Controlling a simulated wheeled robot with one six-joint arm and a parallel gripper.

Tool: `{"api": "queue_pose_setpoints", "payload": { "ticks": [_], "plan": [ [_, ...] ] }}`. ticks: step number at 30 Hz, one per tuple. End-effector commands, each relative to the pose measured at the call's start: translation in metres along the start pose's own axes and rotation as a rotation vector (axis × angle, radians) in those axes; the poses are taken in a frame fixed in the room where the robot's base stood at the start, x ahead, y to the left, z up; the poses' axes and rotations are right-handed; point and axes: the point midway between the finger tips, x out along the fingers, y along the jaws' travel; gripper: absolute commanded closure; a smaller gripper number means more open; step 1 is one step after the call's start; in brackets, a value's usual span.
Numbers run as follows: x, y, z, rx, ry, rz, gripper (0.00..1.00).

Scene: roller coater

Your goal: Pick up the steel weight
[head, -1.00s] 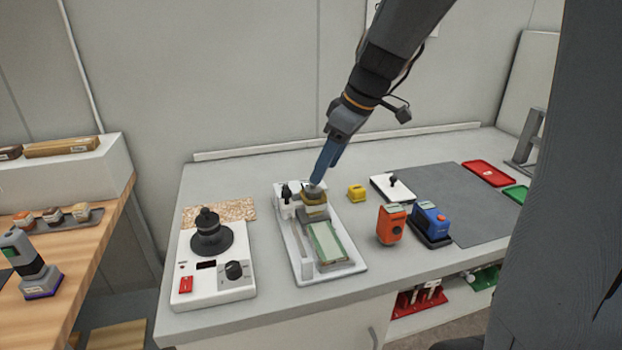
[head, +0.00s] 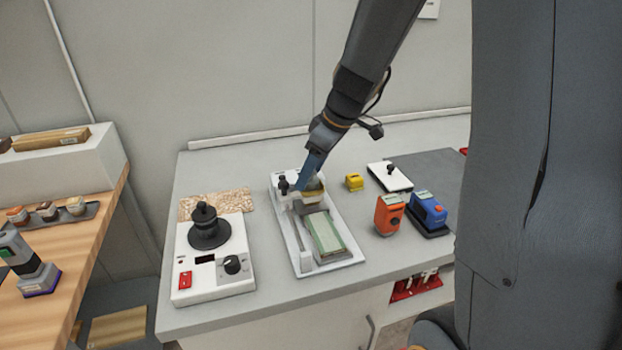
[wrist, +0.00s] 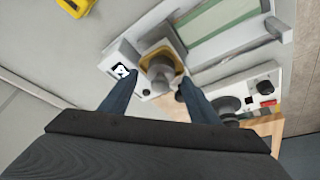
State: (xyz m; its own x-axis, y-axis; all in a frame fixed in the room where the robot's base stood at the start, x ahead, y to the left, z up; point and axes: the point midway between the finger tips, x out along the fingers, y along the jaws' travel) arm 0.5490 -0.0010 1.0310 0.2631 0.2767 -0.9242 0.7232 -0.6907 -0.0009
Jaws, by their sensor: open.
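The steel weight (wrist: 162,70) is a grey round cylinder. It sits on a yellow-brown piece (wrist: 157,49) at the far end of the white coater tray (wrist: 122,47). In the head view the weight (head: 314,186) is partly hidden by my blue fingers. My gripper (wrist: 157,78) is open and empty, pointing down at the weight, with one finger on each side of it in the wrist view. The fingertips also show in the head view (head: 303,188). I cannot tell whether they touch the weight.
A green-framed panel (head: 327,236) lies on the tray. Left is a white device with a black round knob (head: 207,226). Right are a yellow block (head: 354,182), an orange device (head: 389,214) and a blue one (head: 428,209). The bench front is clear.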

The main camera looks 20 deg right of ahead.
Motion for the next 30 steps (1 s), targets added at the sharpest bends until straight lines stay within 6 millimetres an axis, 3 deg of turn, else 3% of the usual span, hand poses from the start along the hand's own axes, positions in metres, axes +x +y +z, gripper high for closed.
{"api": "queue_pose_setpoints", "payload": {
  "ticks": [8, 18, 26, 30],
  "plan": [
    [0.004, 0.0, 0.0, -0.002, 0.0, 0.001, 0.44],
    [0.003, 0.0, -0.001, -0.002, 0.0, 0.001, 0.98],
    [0.0, 0.0, -0.003, -0.003, 0.002, 0.002, 0.98],
    [-0.014, 0.001, -0.009, -0.005, 0.004, 0.004, 0.98]
  ]
}}
